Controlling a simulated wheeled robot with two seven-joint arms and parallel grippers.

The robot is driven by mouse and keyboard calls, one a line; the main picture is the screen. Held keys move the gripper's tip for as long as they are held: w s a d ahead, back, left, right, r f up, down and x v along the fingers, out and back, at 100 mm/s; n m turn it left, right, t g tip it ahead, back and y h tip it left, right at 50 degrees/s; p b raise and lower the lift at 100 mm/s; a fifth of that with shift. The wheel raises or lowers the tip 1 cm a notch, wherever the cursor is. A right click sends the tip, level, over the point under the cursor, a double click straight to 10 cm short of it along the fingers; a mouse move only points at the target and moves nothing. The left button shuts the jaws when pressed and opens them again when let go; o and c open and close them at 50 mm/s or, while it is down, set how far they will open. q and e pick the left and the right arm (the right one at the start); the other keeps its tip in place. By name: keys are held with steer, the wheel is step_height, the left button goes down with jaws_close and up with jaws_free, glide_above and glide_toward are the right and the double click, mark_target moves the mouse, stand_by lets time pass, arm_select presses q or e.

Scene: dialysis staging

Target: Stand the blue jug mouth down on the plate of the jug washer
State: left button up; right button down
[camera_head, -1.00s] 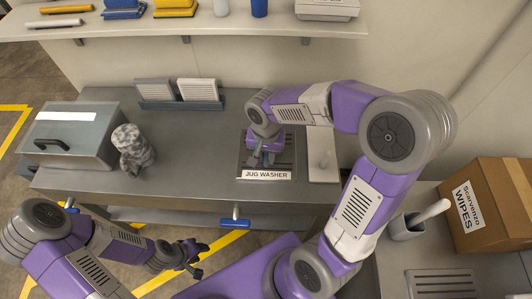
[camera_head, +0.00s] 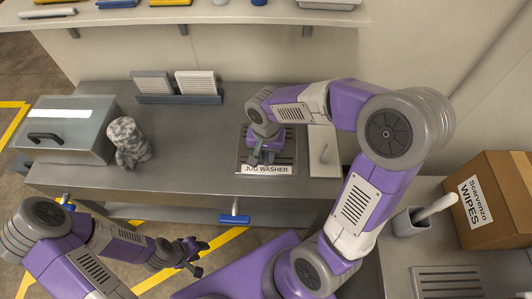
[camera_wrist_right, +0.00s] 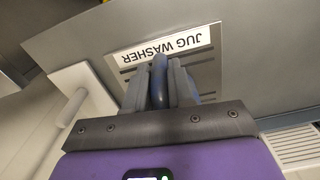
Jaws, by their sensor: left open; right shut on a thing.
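The jug washer's slatted plate (camera_head: 288,139) lies on the grey bench, its label at the front edge. My right gripper (camera_head: 262,156) is over the plate, just behind the label. In the right wrist view this gripper (camera_wrist_right: 160,88) is shut on a dark blue piece (camera_wrist_right: 160,75), which seems to be part of the blue jug. The rest of the jug is hidden, so I cannot tell its tilt or whether it touches the plate. My left gripper (camera_head: 198,256) is open and empty, in front of the bench, over the floor.
A speckled grey vessel (camera_head: 128,143) and a grey lidded box (camera_head: 68,128) stand at the bench's left. A rack with white panels (camera_head: 178,98) is at the back. A pale board with a peg (camera_head: 323,150) adjoins the plate. A wipes carton (camera_head: 490,200) stands at right.

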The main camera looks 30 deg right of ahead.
steer(key=shift+f+b, duration=0.35)
steer(key=shift+f, duration=0.15)
steer(key=c, duration=0.9)
jaws_free()
steer(key=shift+r, duration=0.1)
step_height(320, 180, up, 8)
steer(key=p, duration=0.2)
steer(key=shift+f+p, duration=0.25)
steer(key=shift+p, duration=0.05)
